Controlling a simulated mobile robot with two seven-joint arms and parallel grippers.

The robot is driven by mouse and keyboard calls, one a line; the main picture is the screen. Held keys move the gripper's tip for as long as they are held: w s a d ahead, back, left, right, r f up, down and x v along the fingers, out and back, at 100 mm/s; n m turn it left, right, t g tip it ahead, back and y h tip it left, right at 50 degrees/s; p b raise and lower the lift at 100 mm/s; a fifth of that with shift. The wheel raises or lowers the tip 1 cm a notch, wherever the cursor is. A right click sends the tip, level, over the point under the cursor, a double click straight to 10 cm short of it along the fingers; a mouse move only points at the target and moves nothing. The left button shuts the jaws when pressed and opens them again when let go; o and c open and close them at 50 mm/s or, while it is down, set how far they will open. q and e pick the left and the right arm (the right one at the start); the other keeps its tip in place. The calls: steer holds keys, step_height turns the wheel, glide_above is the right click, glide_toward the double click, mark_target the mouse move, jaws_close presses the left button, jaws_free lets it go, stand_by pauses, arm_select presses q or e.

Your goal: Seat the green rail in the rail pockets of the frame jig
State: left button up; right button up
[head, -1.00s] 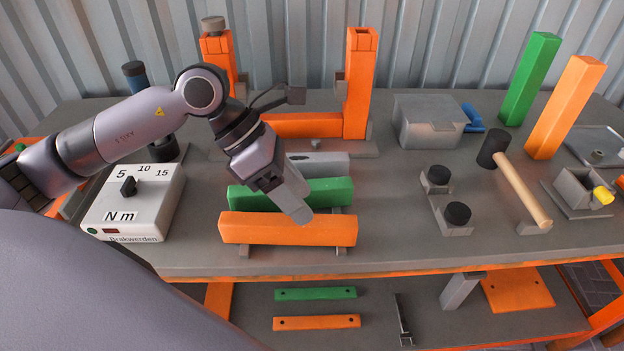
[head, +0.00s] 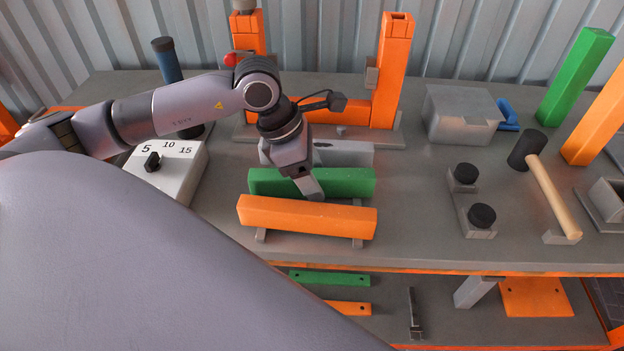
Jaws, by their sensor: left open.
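The green rail (head: 348,183) lies level on a low support on the bench, between an orange rail (head: 306,216) in front and a grey bar (head: 345,154) behind. The frame jig (head: 396,135) stands at the back, with two orange uprights (head: 393,75) and an orange lower bar (head: 345,112) in it. Its rail pockets are not clear to see. My left gripper (head: 311,190) points down at the middle of the green rail and covers part of it. It is open; whether its fingers straddle or touch the rail is hidden. My right gripper is out of view.
A torque box (head: 172,165) and a blue-handled tool (head: 166,60) stand left. A grey box (head: 462,114), a mallet (head: 550,190) and black knobs (head: 482,215) are right. A green post (head: 575,75) stands at back right. Bench space before the grey box is clear.

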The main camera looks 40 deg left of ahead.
arm_select(q)
jaws_close()
